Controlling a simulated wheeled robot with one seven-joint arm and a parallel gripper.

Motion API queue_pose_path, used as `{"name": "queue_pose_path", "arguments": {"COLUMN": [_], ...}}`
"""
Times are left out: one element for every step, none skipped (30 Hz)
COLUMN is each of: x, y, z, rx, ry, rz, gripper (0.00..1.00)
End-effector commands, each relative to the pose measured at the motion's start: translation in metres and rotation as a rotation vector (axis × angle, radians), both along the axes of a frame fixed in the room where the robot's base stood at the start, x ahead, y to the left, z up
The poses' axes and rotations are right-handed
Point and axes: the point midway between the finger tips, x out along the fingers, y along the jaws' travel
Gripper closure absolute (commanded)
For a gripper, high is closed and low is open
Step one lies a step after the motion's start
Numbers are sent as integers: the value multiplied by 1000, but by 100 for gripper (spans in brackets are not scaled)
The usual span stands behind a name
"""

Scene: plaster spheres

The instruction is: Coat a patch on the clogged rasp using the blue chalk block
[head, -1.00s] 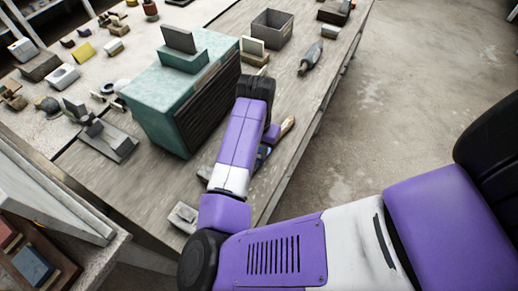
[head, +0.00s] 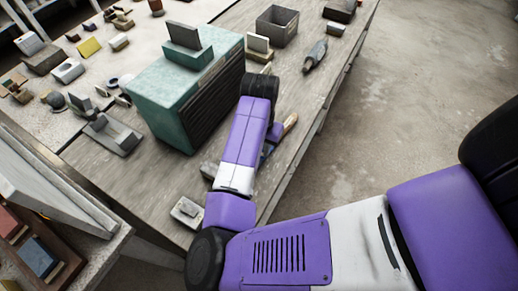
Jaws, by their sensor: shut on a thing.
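A tool with a wooden handle (head: 290,123) lies on the bench beside my forearm, near the bench's right edge; it may be the rasp. My arm covers most of it. A strip of blue (head: 267,151) shows just right of my forearm, too small to tell what it is. My gripper is hidden behind my own arm, so its fingers and anything in them do not show. A blue block (head: 38,257) lies in a wooden tray at the lower left; I cannot tell whether it is the chalk.
A teal cabinet (head: 160,92) stands close left of my forearm. A grey bin (head: 277,26) and a dark pointed tool (head: 315,55) are farther back. A small pale block (head: 187,212) sits near the front edge.

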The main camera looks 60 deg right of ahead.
Motion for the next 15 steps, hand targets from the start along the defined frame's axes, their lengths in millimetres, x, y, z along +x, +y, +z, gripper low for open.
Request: {"name": "queue_pose_path", "arguments": {"x": [0, 0, 0, 0, 0, 0, 0, 0, 0, -1, -1, -1, -2, -2, -2], "y": [-3, -3, -4, -4, -5, -6, -7, -9, -11, -13, -15, -18, -20, -22, -23], "z": [1, 1, 0, 0, 0, 0, 0, 1, 1, 1, 1, 0, 0, 0, 0], "rx": [0, 0, 0, 0, 0, 0, 0, 1, 1, 1, 0, 0, 0, 0, 0], "ry": [0, 0, 0, -1, -1, -1, -1, -1, -1, -1, -1, 0, 0, 0, 1], "rz": [0, 0, 1, 1, 1, 1, 1, 1, 0, 0, 0, 0, 0, 0, 1], "gripper": [100, 100, 100, 100, 100, 100, 100, 100, 100, 100, 100, 100, 100, 100, 100]}}
